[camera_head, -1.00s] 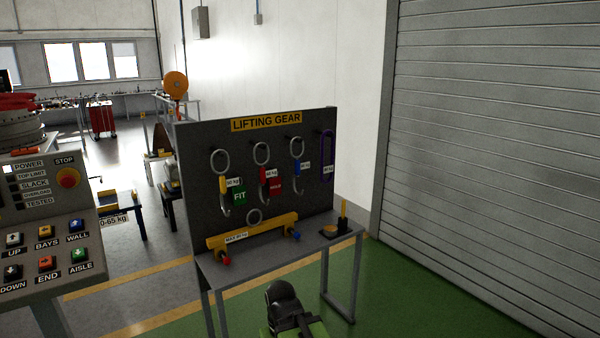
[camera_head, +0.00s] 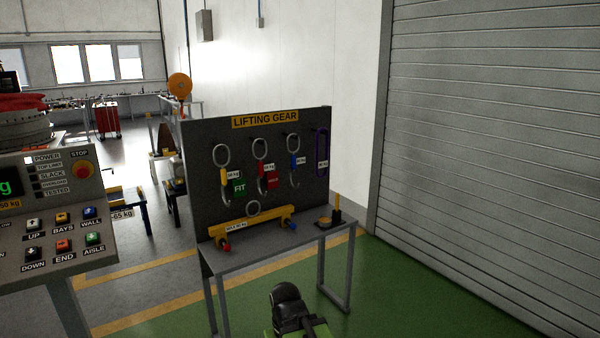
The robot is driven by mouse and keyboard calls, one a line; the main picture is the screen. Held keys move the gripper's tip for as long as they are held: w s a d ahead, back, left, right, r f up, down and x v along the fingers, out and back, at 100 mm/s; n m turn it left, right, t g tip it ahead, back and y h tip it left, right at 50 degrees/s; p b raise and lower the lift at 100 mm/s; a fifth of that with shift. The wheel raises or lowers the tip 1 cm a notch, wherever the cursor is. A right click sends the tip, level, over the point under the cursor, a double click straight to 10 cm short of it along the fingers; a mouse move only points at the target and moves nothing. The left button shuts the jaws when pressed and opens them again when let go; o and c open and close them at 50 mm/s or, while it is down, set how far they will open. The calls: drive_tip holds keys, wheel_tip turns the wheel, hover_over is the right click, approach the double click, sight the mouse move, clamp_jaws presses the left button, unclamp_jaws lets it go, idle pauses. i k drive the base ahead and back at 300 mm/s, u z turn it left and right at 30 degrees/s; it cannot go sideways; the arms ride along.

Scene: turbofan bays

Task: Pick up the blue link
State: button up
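The blue link (camera_head: 295,161) hangs on the dark lifting gear board (camera_head: 220,140), third from the left, between the red link (camera_head: 261,173) and a purple sling (camera_head: 322,152). It has a grey ring on top, a blue middle, a grey hook below and a small white tag. The yellow link (camera_head: 224,179) hangs at the far left with a green FIT tag. A black and green part of my arm shows at the bottom. My gripper's fingers do not show.
A grey bench (camera_head: 280,250) under the board carries a yellow beam (camera_head: 250,225) with red and blue ends. A button console (camera_head: 95,268) stands at the left. Green floor (camera_head: 400,290) is clear in front and to the right, up to a grey shutter (camera_head: 480,130).

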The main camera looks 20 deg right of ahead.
sight(295, 160)
drive_tip(key=z, duration=0.3)
drive_tip(key=i, duration=1.05)
drive_tip(key=u, duration=0.75)
drive_tip(key=i, duration=0.8)
drive_tip(key=u, duration=0.65)
